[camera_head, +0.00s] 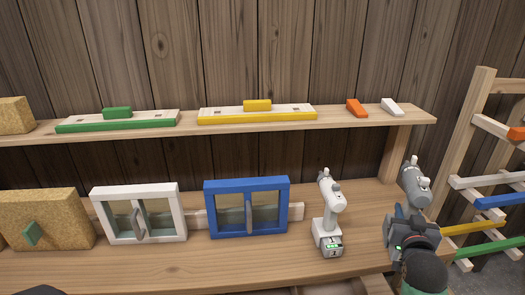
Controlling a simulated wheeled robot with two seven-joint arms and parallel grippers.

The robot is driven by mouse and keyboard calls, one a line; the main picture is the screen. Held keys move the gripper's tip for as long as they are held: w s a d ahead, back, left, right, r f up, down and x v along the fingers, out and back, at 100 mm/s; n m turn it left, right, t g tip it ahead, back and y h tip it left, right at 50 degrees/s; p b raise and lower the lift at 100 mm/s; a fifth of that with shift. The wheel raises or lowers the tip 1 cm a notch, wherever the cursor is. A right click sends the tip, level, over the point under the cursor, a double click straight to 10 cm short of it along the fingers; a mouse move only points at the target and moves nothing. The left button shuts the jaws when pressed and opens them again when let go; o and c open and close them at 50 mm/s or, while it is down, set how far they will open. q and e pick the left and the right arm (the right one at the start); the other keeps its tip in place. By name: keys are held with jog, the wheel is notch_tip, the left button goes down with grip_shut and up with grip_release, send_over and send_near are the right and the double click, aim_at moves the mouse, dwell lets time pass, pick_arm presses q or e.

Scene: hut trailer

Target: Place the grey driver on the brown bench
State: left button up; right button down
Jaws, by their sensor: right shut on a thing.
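The grey driver (416,184) is at the right, upright with its head on top. My right gripper (404,222) is shut around its lower part and hides its base, so I cannot tell whether it touches the bench. The brown bench (190,266) is the lower wooden surface running across the view. The driver and gripper show at its right end.
A white driver (328,205) stands on the bench left of my right gripper. A blue window frame (246,183), a white one (136,187) and a cork block (60,205) stand further left. A shelf (355,123) runs above. A wooden rack (468,135) stands right. The bench's front strip is clear.

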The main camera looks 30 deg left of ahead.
pick_arm(q)
jog(key=shift+w, duration=0.15)
pick_arm(e)
jog(key=shift+w, duration=0.1)
jog(key=shift+w+a+f, duration=0.1)
jog(key=shift+w+f, duration=0.05)
jog(key=shift+w, duration=0.05)
pick_arm(q)
jog(key=s+a+f+p, duration=0.2)
jog(key=f+p, duration=0.1)
jog(key=f, duration=0.3)
jog(key=s+a+f+t+p, duration=0.1)
jog(key=s+a+f+p, duration=0.1)
jog(key=f, duration=0.4)
jog(key=shift+s+a+p, duration=0.35)
jog(key=shift+s+p, duration=0.35)
jog(key=shift+s, duration=0.1)
pick_arm(e)
jog(key=w+a+f, duration=0.5)
jog(key=w+f, duration=0.4)
jog(key=f, duration=0.1)
jog(key=shift+w+a+f, duration=0.25)
jog(key=shift+a+f, duration=0.05)
jog(key=shift+f, duration=0.1)
pick_arm(q)
jog(key=shift+w, duration=0.1)
pick_arm(e)
jog(key=shift+f, duration=0.15)
